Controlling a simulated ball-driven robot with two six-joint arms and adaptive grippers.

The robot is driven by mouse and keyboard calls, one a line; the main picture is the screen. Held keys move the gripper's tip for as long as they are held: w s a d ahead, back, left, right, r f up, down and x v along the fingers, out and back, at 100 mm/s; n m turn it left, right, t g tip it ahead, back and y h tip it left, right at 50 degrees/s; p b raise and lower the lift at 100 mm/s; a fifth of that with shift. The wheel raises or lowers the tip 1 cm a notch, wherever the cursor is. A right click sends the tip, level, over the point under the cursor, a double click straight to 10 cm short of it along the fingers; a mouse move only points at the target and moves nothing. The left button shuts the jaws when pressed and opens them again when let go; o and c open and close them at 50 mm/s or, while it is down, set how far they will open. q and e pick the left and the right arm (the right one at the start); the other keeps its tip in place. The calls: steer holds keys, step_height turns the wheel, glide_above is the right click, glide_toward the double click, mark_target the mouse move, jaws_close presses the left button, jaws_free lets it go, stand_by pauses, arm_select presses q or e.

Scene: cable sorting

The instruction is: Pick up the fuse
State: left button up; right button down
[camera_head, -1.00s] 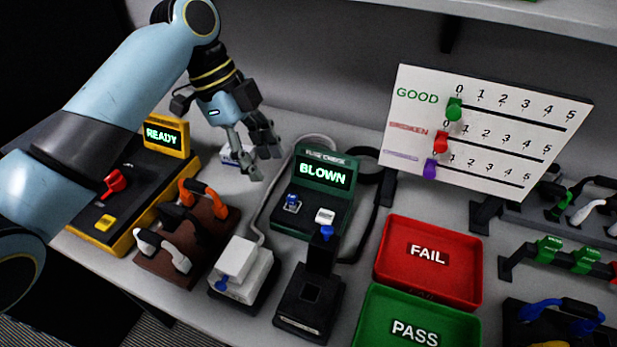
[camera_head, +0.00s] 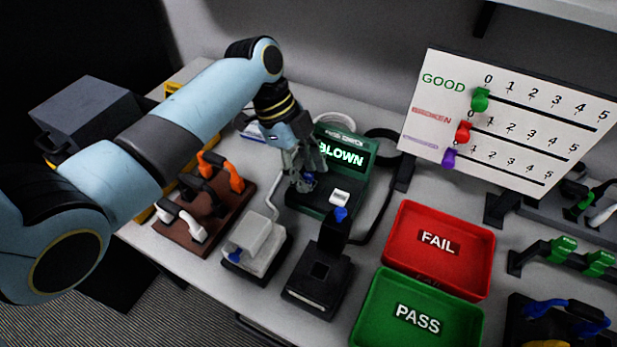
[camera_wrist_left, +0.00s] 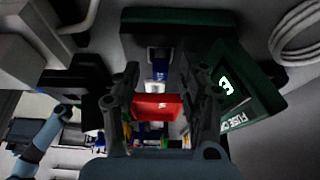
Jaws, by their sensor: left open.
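The fuse (camera_head: 307,180) is a small blue piece on the green fuse checker (camera_head: 325,209), whose screen reads BLOWN. Whether a finger touches the fuse cannot be told. My right gripper is not in view.
A white switch box (camera_head: 254,240) and a black device with a blue part (camera_head: 318,280) stand in front of the checker. A red FAIL tray (camera_head: 440,270) and a green PASS tray (camera_head: 368,313) lie to the right. A scoring board (camera_head: 515,160) stands behind them.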

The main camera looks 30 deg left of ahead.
mark_target(306, 174)
arm_select(q)
steer(key=shift+c, duration=0.7)
steer(key=c, duration=0.7)
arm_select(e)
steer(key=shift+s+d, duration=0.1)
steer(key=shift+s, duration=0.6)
